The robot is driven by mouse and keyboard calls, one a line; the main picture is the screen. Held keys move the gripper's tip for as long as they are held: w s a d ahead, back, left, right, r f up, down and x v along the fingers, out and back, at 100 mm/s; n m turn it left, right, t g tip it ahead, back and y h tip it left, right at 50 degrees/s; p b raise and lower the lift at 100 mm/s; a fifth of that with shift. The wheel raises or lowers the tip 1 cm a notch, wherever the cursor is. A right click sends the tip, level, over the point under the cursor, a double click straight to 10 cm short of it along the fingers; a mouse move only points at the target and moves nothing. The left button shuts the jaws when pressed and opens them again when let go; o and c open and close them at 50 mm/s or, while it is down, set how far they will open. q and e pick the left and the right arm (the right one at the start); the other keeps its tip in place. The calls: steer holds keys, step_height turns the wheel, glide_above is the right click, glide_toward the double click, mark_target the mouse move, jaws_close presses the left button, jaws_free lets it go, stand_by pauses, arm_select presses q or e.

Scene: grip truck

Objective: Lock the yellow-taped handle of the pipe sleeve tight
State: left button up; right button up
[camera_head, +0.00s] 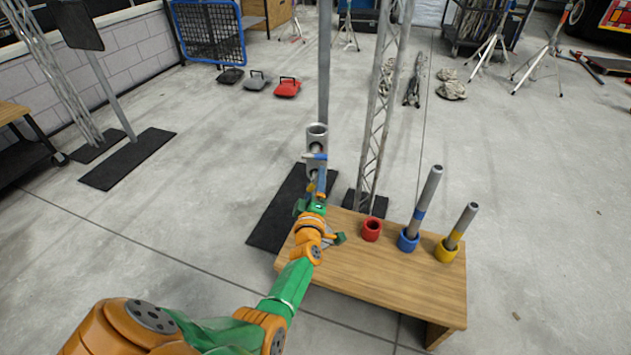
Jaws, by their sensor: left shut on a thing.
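The silver pipe sleeve (317,134) is upright on the grey pole, just beyond the left end of the wooden table. A blue-marked handle (315,156) sticks out across its middle. A small yellow-taped handle (311,187) shows lower down, at the fingertips of my left gripper (314,196). My left gripper reaches up to the sleeve's lower part and is shut on the yellow-taped handle. The fingers hide part of this handle and the sleeve's lower end. My right gripper is not in view.
The wooden table (400,286) carries a red holder (371,230), a blue holder (408,240) and a yellow holder (446,251). Grey pipes stand tilted in the blue and yellow ones. A lattice truss (384,110) rises close right of the sleeve. Open floor lies left.

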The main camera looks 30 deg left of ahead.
mark_target(315, 184)
arm_select(q)
steer(key=m, duration=0.2)
steer(key=m+p, duration=0.1)
steer(key=m, duration=0.2)
steer(key=shift+a+r+m, duration=0.1)
steer(key=shift+r+m, duration=0.1)
steer(key=shift+m, duration=0.1)
steer(key=m, duration=0.4)
steer(key=shift+m, duration=0.4)
steer(key=o, duration=1.3)
steer(key=shift+w, duration=0.1)
steer(key=shift+s+p, duration=0.2)
steer(key=shift+p, duration=0.15)
steer(key=p+v, duration=0.2)
steer(key=v, duration=0.4)
steer(key=shift+s+r+p, duration=0.1)
steer(key=shift+s+p, duration=0.05)
steer(key=shift+p, duration=0.2)
steer(key=shift+s+d, duration=0.2)
steer(key=shift+d, duration=0.1)
